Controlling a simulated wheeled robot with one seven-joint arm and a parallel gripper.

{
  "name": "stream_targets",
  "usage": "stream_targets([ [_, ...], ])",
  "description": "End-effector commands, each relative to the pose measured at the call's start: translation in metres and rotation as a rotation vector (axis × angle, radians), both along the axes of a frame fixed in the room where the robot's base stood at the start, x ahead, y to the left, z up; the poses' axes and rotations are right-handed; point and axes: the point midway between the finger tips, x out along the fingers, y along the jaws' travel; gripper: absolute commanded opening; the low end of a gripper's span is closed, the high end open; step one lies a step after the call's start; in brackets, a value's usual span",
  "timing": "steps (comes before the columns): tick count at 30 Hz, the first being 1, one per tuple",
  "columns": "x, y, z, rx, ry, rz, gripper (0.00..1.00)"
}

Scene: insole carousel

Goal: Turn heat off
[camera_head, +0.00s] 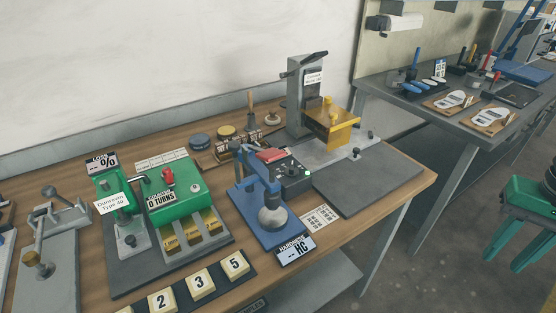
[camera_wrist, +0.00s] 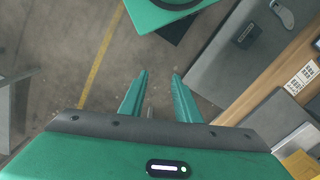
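A small dark control box (camera_head: 293,180) with knobs and a small light green light sits mid-bench, with a red piece at its back. Its labels are too small to read, so I cannot tell whether it sets the heat. Behind it stands a grey upright press (camera_head: 306,95) with a black top lever and a yellow block (camera_head: 332,122). My gripper (camera_head: 520,256) hangs over the floor at the right, away from the bench. In the wrist view its two green fingers (camera_wrist: 159,80) are apart with nothing between them. The control box is not identifiable in the wrist view.
A green machine (camera_head: 185,185) with a red knob stands left of the blue hand press (camera_head: 268,215). Number tiles (camera_head: 199,283) line the front edge. A grey plate (camera_head: 370,184) lies at the bench's right end. A second table (camera_head: 415,100) stands behind; open floor lies between.

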Motion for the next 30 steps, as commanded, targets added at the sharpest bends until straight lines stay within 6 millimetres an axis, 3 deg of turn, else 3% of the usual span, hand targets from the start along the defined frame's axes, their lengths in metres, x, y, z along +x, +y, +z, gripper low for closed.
stream_targets([
  [8, 0.0, 0.0, 0.0, 0.0, 0.0, 0.0, 0.3],
  [11, -0.006, 0.001, 0.008, -0.002, -0.014, 0.008, 0.3],
  [14, 0.018, 0.007, 0.02, -0.013, -0.012, 0.032, 0.3],
  [17, 0.063, 0.026, 0.038, -0.028, -0.01, 0.076, 0.3],
  [20, 0.12, 0.056, 0.059, -0.041, -0.011, 0.137, 0.3],
  [23, 0.175, 0.105, 0.075, -0.048, -0.013, 0.204, 0.3],
  [27, 0.236, 0.194, 0.091, -0.046, -0.021, 0.297, 0.3],
  [30, 0.262, 0.261, 0.096, -0.035, -0.021, 0.357, 0.3],
])
